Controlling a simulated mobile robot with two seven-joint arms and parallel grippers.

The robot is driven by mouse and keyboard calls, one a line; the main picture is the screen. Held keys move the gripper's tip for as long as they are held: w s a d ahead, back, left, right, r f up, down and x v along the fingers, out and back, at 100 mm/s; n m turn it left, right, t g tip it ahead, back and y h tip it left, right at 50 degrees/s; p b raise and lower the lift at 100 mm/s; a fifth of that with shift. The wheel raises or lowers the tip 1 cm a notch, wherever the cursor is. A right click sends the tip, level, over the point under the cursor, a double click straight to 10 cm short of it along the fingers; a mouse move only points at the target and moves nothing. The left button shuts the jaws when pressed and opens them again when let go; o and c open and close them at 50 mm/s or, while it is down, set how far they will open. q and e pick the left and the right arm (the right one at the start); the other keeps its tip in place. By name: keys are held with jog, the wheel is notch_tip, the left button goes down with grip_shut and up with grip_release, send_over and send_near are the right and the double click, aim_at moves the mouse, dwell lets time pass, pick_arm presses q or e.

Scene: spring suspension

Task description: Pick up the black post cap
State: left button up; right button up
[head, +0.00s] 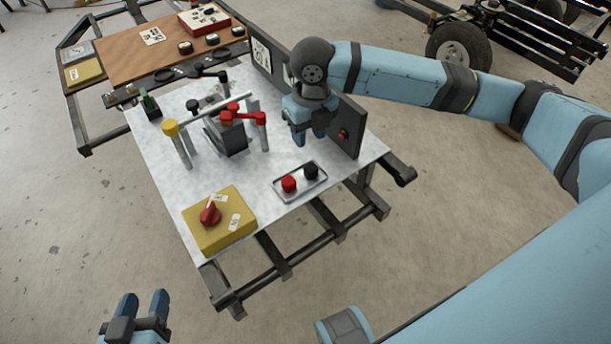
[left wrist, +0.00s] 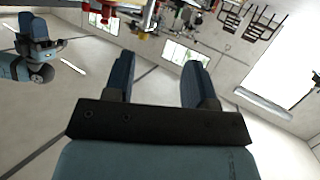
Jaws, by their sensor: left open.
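The black post cap (head: 311,171) stands in a small grey tray (head: 300,190) at the near right part of the table, beside a red cap (head: 289,183). My right gripper (head: 311,137) points down over the table, just beyond the tray and above the black cap's far side. Its fingers look apart, with nothing seen between them. My left gripper (head: 144,302) is low at the bottom left, off the near edge of the table. Its fingers are open and empty, and they also show apart in the left wrist view (left wrist: 158,85).
The table (head: 255,180) carries a yellow box with a red knob (head: 220,218), a post with a yellow cap (head: 171,128) and a clamp fixture with red handles (head: 240,118). A dark upright panel (head: 347,125) stands right of my right gripper. A wooden bench (head: 135,52) stands behind.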

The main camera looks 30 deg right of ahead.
jog(key=b, duration=0.3)
send_over(314, 170)
jog(key=shift+n, duration=0.4)
jog(key=f, duration=0.7)
jog(key=shift+w+a+f, duration=0.1)
jog(key=shift+w+f, duration=0.15)
jog(key=shift+f, duration=0.15)
jog(key=f+b, duration=0.1)
jog(key=f, duration=0.1)
jog(key=f+b, duration=0.1)
jog(key=f, duration=0.2)
jog(key=shift+s+f+b, duration=0.2)
jog(key=shift+f+b, duration=0.1)
jog(key=shift+f, duration=0.05)
pick_arm(q)
jog(key=d+r+t+h, duration=0.3)
jog(key=r+t, duration=0.1)
jog(key=r, duration=0.4)
jog(key=shift+w+d+r+h, duration=0.3)
jog(key=shift+w, duration=0.1)
pick_arm(e)
jog(key=c, duration=0.6)
